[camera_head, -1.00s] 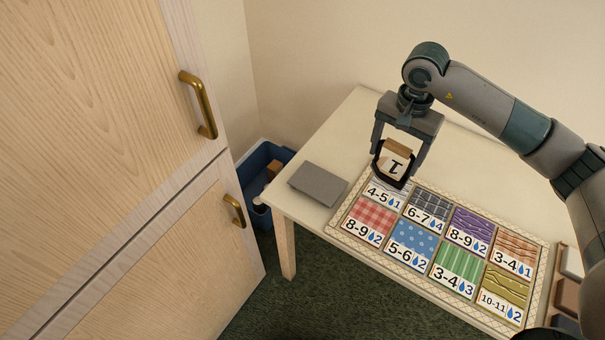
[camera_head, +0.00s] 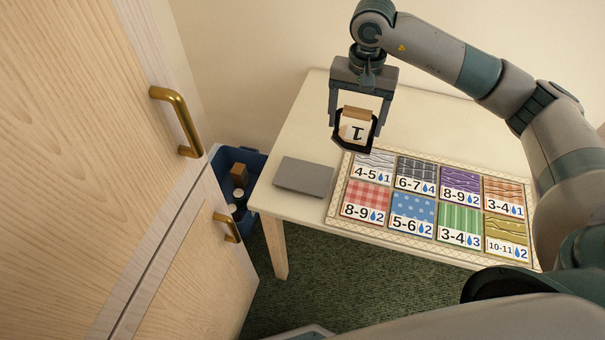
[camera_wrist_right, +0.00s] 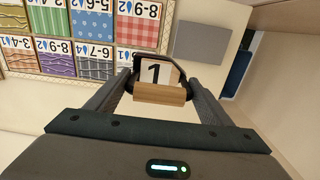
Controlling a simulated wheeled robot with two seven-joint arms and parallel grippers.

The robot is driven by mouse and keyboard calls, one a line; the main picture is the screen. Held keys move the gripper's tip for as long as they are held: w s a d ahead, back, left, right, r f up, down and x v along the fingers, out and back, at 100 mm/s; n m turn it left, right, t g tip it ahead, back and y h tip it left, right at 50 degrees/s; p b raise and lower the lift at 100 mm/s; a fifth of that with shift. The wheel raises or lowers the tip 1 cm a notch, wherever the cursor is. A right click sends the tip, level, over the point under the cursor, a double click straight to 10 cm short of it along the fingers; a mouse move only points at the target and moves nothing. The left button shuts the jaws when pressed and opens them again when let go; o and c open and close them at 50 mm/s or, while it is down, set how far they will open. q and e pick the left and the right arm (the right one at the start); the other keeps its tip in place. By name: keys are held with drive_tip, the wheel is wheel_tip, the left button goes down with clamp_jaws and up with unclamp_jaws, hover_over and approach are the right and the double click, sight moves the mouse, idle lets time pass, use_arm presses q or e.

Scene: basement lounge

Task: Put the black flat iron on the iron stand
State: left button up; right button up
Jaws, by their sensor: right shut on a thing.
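The black flat iron (camera_head: 357,144), with a wooden handle and a pale label marked 1, hangs in my right gripper (camera_head: 355,122). The gripper is shut on its wooden handle. The iron is above the table, near the back left corner of the patterned board, apart from the stand. In the right wrist view the iron (camera_wrist_right: 158,75) sits between the fingers. The iron stand seems to be the bare grey plate (camera_head: 303,177) at the table's left end; it also shows in the right wrist view (camera_wrist_right: 202,42). My left gripper is not in view.
A board (camera_head: 345,223) with several patterned, numbered cloth squares covers the table's front and right. The cream tabletop (camera_head: 305,130) is bare behind the plate. A blue bin (camera_head: 253,160) with small items stands left of the table. A wooden cabinet (camera_head: 85,120) with brass handles fills the left.

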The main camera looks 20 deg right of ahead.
drive_tip(key=shift+w+a+f, duration=0.1)
drive_tip(key=shift+a+f, duration=0.05)
drive_tip(key=shift+a, duration=0.35)
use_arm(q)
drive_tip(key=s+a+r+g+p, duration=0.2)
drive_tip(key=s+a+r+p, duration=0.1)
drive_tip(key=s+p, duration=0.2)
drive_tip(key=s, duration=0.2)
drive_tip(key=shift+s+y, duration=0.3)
use_arm(e)
drive_tip(key=w+a+f, duration=0.1)
drive_tip(key=a+f, duration=0.5)
drive_tip(key=a, duration=0.4)
drive_tip(key=shift+w+a+f, duration=0.15)
drive_tip(key=shift+a+f, duration=0.15)
drive_tip(key=shift+a, duration=0.05)
